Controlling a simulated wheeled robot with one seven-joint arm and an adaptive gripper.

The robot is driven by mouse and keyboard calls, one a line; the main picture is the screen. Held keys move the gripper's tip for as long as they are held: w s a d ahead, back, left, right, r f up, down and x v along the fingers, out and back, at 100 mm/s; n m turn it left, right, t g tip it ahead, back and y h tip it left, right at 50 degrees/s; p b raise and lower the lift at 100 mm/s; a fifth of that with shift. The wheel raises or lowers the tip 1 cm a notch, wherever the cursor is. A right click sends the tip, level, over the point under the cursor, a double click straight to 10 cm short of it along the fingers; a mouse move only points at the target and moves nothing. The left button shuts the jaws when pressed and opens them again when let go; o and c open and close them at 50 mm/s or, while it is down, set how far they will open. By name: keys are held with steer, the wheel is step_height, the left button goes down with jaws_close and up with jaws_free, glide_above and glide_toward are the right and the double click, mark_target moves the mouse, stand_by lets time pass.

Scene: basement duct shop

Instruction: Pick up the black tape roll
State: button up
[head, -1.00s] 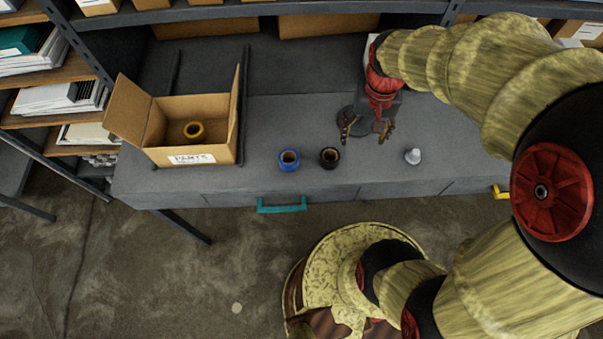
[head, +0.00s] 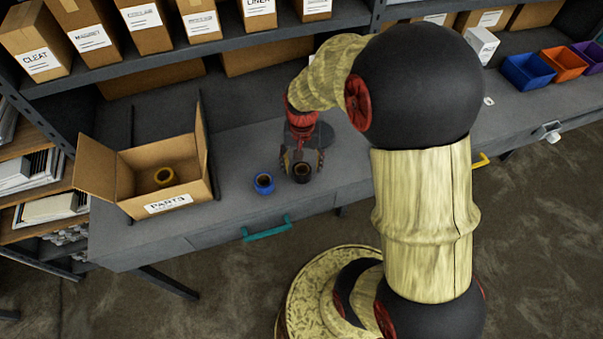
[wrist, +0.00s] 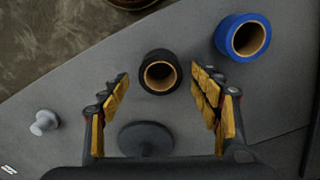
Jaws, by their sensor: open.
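The black tape roll (head: 302,172) stands on the grey workbench near its front edge. In the wrist view the black tape roll (wrist: 160,72) lies just beyond the fingertips, roughly centred between them, with its tan core showing. My gripper (head: 302,160) is open and empty, its fingers close to the roll in the head view. In the wrist view the two yellow-padded fingers of my gripper (wrist: 163,85) are spread wide on either side, and no contact with the roll is visible.
A blue tape roll (head: 263,183) stands close to the left of the black one. A small pale-grey object (wrist: 44,122) and a dark round disc (wrist: 146,139) show in the wrist view. Shelves rise behind.

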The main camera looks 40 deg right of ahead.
mark_target(302, 170)
step_height(302, 170, down, 3)
steer(key=shift+f, duration=0.1)
steer(key=c, duration=0.3)
steer(key=c, duration=0.9)
